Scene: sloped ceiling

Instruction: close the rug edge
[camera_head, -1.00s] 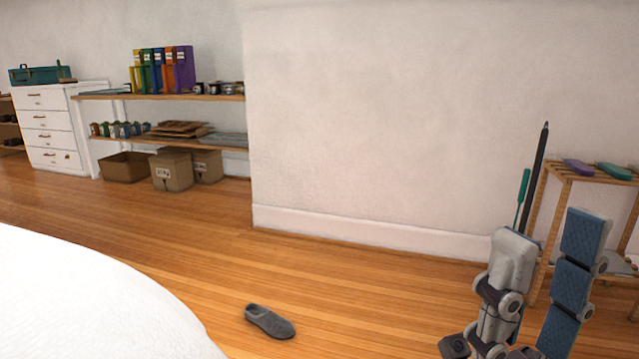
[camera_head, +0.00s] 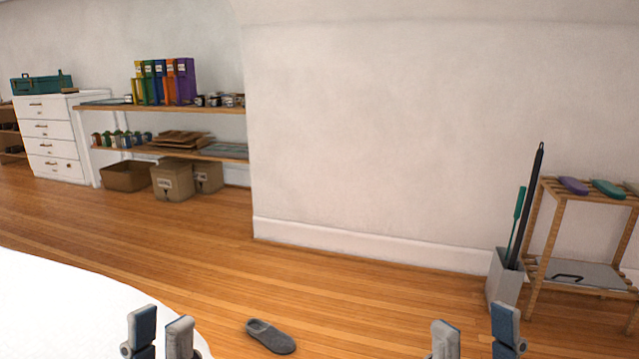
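A white surface (camera_head: 60,310) with a rounded edge fills the lower left; it may be the rug, but I cannot tell for sure. No folded or lifted edge shows on it. My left gripper (camera_head: 161,332) is at the bottom, in front of this surface, with its two fingers apart and nothing visible between them. My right gripper (camera_head: 475,335) is at the bottom right, over the wood floor in the picture, with its fingers wide apart and empty. The lower parts of both grippers are cut off by the frame.
A grey slipper (camera_head: 270,337) lies on the wood floor (camera_head: 370,290) between the grippers. A wooden rack (camera_head: 553,235) and a bin (camera_head: 503,280) with long-handled tools stand at right. Shelves (camera_head: 165,107), boxes (camera_head: 172,181) and white drawers (camera_head: 50,140) stand at back left. The middle floor is clear.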

